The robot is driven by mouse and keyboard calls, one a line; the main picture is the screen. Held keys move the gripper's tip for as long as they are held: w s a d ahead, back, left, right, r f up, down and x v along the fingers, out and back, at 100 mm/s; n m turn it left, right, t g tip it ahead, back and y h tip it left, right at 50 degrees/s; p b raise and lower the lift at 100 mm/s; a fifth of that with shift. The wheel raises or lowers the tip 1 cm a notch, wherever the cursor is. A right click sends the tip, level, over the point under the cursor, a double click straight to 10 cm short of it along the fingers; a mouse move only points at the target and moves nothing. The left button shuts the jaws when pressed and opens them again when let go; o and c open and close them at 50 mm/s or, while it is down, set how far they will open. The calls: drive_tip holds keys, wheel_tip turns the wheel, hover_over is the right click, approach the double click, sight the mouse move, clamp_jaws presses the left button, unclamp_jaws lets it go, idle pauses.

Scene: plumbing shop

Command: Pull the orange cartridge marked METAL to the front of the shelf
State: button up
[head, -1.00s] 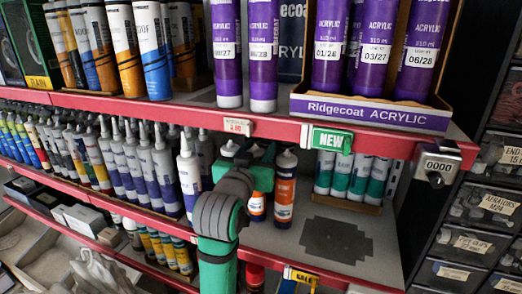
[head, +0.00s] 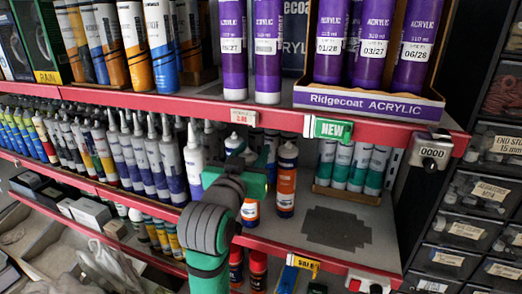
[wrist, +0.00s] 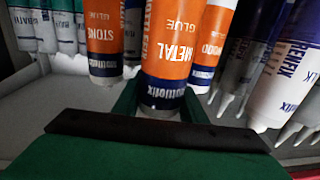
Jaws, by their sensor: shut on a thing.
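The orange cartridge marked METAL (wrist: 174,45) shows upside down in the middle of the wrist view, with a dark blue band at its near end. My gripper (wrist: 160,102) is shut on it, a green finger at each side. In the head view my gripper (head: 250,182) hides most of this cartridge (head: 249,212); its lower part shows below, on the middle shelf (head: 285,232). The orange cartridge marked STONE (wrist: 104,35) stands close beside it, to the right in the head view (head: 287,182). Another orange cartridge (wrist: 212,40) stands on its other side in the wrist view.
The upper shelf's red edge (head: 200,108) runs just above my gripper, with a NEW tag (head: 332,129). White and purple cartridges (head: 170,165) crowd the left. Green cartridges (head: 360,175) stand back right. A bare dark patch (head: 338,228) lies on the shelf to the right.

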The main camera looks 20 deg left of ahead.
drive_tip(key=shift+s+d, duration=0.2)
drive_tip(key=shift+s, duration=0.25)
drive_tip(key=shift+d, duration=0.1)
drive_tip(key=o, duration=1.5)
